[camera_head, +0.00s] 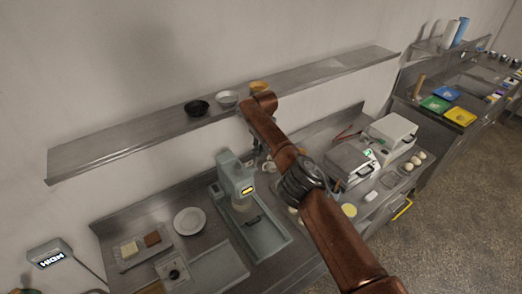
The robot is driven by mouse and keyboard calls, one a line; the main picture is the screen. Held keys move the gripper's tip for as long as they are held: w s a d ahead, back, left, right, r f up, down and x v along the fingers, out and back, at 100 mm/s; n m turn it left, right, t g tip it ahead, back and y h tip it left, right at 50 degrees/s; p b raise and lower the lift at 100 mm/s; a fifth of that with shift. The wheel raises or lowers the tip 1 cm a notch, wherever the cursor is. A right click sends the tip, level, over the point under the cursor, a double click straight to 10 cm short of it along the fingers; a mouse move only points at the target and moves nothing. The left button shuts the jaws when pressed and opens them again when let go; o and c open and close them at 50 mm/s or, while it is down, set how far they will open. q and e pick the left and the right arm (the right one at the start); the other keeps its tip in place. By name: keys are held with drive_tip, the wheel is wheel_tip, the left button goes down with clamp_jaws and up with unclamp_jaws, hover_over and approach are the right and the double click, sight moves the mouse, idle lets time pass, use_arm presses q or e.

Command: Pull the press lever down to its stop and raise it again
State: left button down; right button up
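The press (238,178) is a grey-green machine with a tall head and a flat base (268,240), standing on the steel counter. A small lit yellow display shows on its front. My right arm comes in from the lower right and bends down behind itself near the press head. My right gripper (261,160) is a small dark shape just right of the press head, partly hidden by my arm. I cannot tell whether it touches the lever or is open or shut. The lever does not show clearly. My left gripper is not in view.
A wall shelf (120,143) above holds a black bowl (197,107), a white bowl (228,98) and an orange bowl (258,87). A white plate (190,221) lies left of the press. Waffle-iron-like appliances (390,133) stand to the right, with several pale round items nearby.

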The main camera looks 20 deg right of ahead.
drive_tip(key=shift+o, duration=1.2)
drive_tip(key=shift+a+f, duration=0.1)
drive_tip(key=shift+d, duration=0.2)
drive_tip(key=shift+s+a+r, duration=0.1)
drive_tip(key=shift+a+r, duration=0.1)
drive_tip(key=shift+r, duration=0.25)
drive_tip(key=r, duration=0.3)
drive_tip(key=s+r, duration=0.1)
drive_tip(key=r, duration=0.3)
drive_tip(key=s+r, duration=0.1)
drive_tip(key=r, duration=0.3)
drive_tip(key=shift+d, duration=0.4)
